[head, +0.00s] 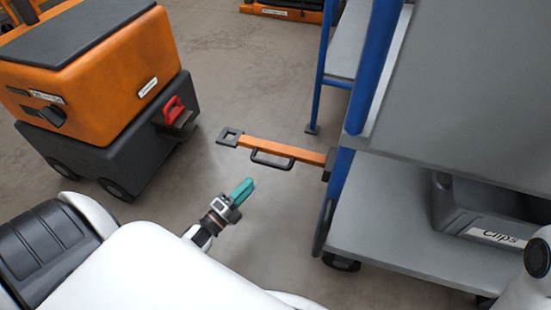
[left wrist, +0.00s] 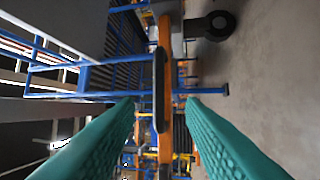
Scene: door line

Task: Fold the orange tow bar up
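The orange tow bar (head: 303,153) sticks out level to the left from the blue-and-grey cart, with a black handle (head: 272,162) along its near side and a dark square eye (head: 229,137) at its free end. My left gripper (head: 246,185) is in front of the bar, apart from it, its teal fingers pointing towards it. In the left wrist view the fingers (left wrist: 160,103) are spread open with nothing between them. The bar (left wrist: 165,35) and its handle (left wrist: 159,90) show upright beyond the gap. My right gripper is out of view.
An orange-and-black tug (head: 110,75) with a red hitch part (head: 174,109) stands at the left. The cart's grey lower shelf (head: 385,235) holds a grey bin (head: 470,210) labelled Clips. Bare floor lies between tug and cart.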

